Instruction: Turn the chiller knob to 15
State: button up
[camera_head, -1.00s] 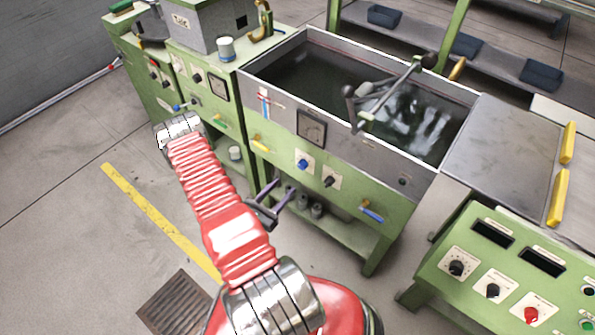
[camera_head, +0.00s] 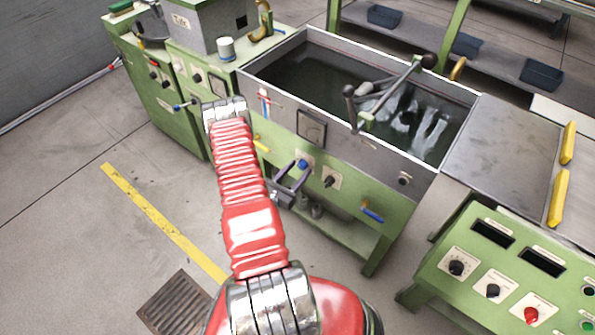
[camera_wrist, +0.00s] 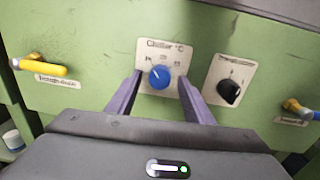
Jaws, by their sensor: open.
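The chiller knob (camera_wrist: 159,77) is blue and round, on a white plate (camera_wrist: 178,53) labelled "Chiller °C" on the green front panel. In the wrist view my gripper (camera_wrist: 160,80) is open, with one purple finger on each side of the plate and the knob between them in the picture. Whether the fingers touch the panel cannot be told. The knob's exact setting is too small to read. In the head view the knob (camera_head: 303,165) shows just beyond my gripper (camera_head: 291,178), in the front of the green machine.
A black knob (camera_wrist: 229,93) on its own white plate sits right of the chiller plate. A yellow-handled valve (camera_wrist: 40,67) sticks out at left and a blue-handled one (camera_wrist: 300,109) at right. A water trough (camera_head: 330,85) lies above the panel.

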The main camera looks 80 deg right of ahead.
jog(key=shift+c, duration=0.5)
jog(key=c, duration=0.9)
jog(key=shift+c, duration=0.2)
jog(key=shift+n, duration=1)
jog(key=o, duration=1)
jog(key=shift+o, duration=0.2)
